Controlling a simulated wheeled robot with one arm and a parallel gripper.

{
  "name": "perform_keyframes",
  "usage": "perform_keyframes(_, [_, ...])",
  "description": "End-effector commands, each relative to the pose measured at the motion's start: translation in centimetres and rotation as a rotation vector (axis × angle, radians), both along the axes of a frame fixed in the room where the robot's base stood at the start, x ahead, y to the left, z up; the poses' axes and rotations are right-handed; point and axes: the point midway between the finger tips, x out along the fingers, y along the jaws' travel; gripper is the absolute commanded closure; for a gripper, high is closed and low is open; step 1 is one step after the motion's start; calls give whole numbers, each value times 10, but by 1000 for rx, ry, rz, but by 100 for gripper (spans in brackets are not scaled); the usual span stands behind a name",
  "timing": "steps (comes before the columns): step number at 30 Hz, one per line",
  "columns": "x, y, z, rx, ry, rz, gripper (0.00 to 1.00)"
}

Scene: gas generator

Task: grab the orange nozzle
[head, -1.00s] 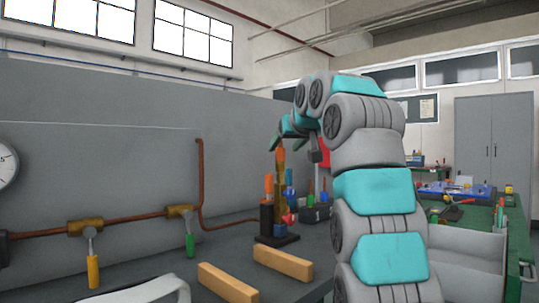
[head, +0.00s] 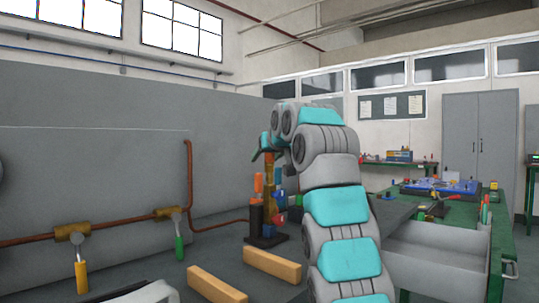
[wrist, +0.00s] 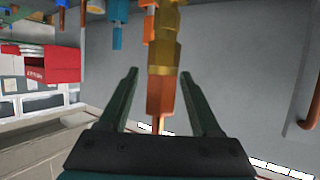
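The orange nozzle (wrist: 160,97) tops a brass-coloured body (wrist: 163,52) in the wrist view. It lies between the two dark green fingers of my gripper (wrist: 159,74), with a visible gap on each side. The gripper is open and holds nothing. In the head view my gripper (head: 262,151) is at the top of the upright tool stand (head: 266,240), around the orange nozzle (head: 275,146). My wrist partly hides that area.
Two wooden blocks (head: 272,264) lie on the grey bench in front. Copper pipes with valves (head: 168,213) run along the left wall. A green table (head: 487,240) with a drawer is at right.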

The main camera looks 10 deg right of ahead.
Motion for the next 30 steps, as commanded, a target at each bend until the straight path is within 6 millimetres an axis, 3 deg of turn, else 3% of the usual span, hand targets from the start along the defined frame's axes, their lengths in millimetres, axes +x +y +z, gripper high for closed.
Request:
perform_keyframes(2, [0,0,0,0,0,0,43])
perform_keyframes(17, [0,0,0,0,0,0,99])
perform_keyframes(30, [0,0,0,0,0,0,100])
